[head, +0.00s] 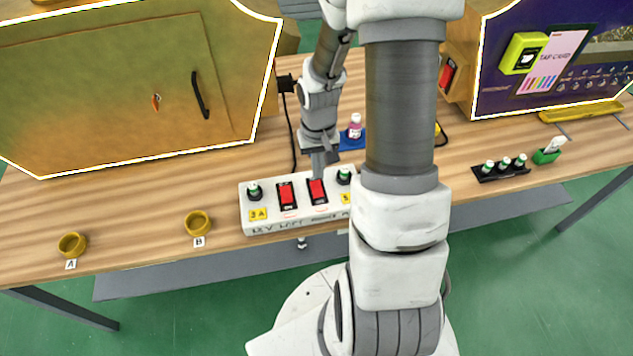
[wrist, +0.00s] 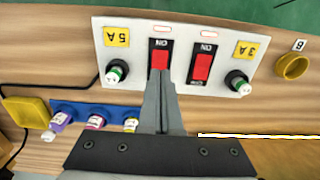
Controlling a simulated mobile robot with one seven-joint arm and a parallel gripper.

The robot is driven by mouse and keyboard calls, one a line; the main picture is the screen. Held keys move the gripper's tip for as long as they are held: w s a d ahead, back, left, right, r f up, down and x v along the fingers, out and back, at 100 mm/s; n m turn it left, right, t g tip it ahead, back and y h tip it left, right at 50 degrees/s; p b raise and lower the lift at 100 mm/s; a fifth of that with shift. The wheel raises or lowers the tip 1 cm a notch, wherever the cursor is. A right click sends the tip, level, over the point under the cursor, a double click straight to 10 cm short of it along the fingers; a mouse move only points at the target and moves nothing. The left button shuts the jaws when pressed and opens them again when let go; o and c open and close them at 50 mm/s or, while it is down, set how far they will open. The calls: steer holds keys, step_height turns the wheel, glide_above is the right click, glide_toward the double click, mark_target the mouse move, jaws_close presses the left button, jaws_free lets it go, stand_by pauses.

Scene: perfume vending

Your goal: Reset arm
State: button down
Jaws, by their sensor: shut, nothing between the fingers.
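My gripper (head: 318,172) is shut and empty, pointing down at the white switch panel (head: 268,221) on the wooden table. Its fingertips (wrist: 159,76) overlap the edge of one red rocker switch (wrist: 160,58), the one nearer the 5A label. I cannot tell whether they touch it. That switch is the right one (head: 317,190) in the head view. The other red switch (wrist: 202,67) is clear of the fingers. My arm covers the right end of the panel in the head view.
Blue holders with small bottles (wrist: 93,123) stand behind the panel. Yellow cups A (head: 72,245) and B (head: 197,223) stand left of it. A yellow cabinet (head: 120,90) is behind left, a purple machine (head: 500,90) behind right. A black bottle rack (head: 500,173) is at right.

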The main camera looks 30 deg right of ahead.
steer(key=shift+r, duration=0.2)
stand_by(0.4)
steer(key=s+a+r+n+t+h, duration=0.1)
steer(key=a+r, duration=0.1)
steer(key=r, duration=0.7)
steer(key=s+a+r+n+t, duration=0.1)
steer(key=s+a+r+t, duration=0.15)
steer(key=r, duration=0.65)
steer(key=s+a+r+n+t+y, duration=0.1)
steer(key=s+a+r+t, duration=0.1)
steer(key=s+a+r, duration=0.4)
steer(key=v, duration=0.5)
steer(key=shift+s+p, duration=0.3)
